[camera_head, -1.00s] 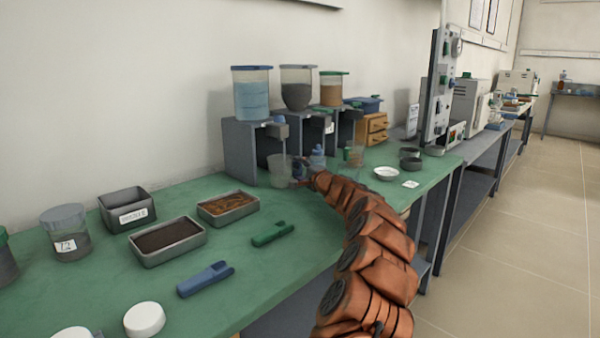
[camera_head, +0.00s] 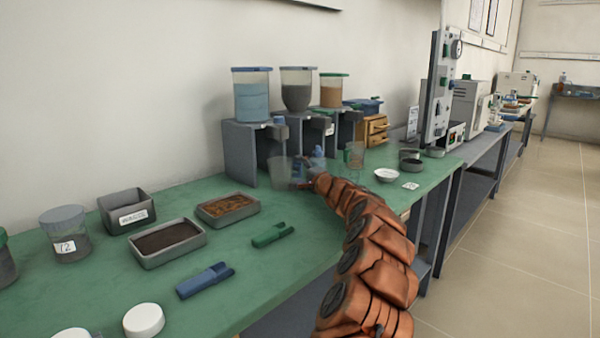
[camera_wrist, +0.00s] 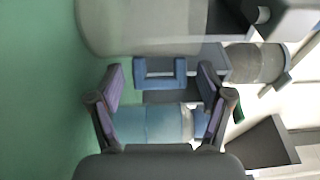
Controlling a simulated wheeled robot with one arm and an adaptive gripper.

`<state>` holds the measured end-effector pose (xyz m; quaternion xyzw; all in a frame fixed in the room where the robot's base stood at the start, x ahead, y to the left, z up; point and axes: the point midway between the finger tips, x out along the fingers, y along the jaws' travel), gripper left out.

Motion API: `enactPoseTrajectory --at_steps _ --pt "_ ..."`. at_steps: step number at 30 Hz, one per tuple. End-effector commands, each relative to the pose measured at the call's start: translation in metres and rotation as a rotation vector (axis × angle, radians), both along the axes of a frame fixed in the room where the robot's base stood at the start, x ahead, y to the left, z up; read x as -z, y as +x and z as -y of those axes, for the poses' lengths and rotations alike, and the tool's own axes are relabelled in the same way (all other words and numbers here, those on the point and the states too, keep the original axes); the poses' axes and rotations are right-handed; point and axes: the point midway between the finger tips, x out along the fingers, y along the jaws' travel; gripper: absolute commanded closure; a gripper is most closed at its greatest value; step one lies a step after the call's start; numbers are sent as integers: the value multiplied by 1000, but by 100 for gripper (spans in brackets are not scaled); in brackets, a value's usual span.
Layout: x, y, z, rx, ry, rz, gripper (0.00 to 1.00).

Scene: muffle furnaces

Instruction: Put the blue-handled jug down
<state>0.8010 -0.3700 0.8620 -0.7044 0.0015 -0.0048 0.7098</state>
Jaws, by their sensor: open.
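The blue-handled jug (camera_head: 278,171) is a clear cup that appears to stand upright on the green bench, in front of the dispenser with blue contents. In the wrist view its clear body (camera_wrist: 140,28) fills the top. Its blue handle (camera_wrist: 160,82) lies between my fingertips, with a visible gap on each side. My gripper (camera_wrist: 161,80) is open around the handle. In the head view my gripper (camera_head: 303,175) is small and dark just right of the jug, and the handle is hard to make out there.
Dispensers with blue (camera_head: 252,100), grey (camera_head: 297,95) and tan (camera_head: 333,93) contents stand behind. Another clear jug (camera_head: 354,156), a white dish (camera_head: 387,175) and a dark bowl (camera_head: 411,163) are to the right. Trays and scoops lie front left; bare bench lies between them and my arm.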

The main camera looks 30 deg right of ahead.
Motion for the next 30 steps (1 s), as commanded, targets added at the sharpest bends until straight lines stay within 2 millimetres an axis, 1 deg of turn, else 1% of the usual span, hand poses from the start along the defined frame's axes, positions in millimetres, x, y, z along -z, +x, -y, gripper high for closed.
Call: enactPoseTrajectory --at_steps 2,5,10,14,19,24,30 --pt "-5 0 0 0 0 0 22" --pt "-3 -6 2 3 2 1 22" --pt "-5 -20 2 3 2 3 22" --pt "-3 -31 -1 -2 4 2 22" --pt "-5 -48 2 2 3 4 22" --pt "-3 -62 -2 -2 3 2 22" --pt "-3 -84 1 3 2 1 22"
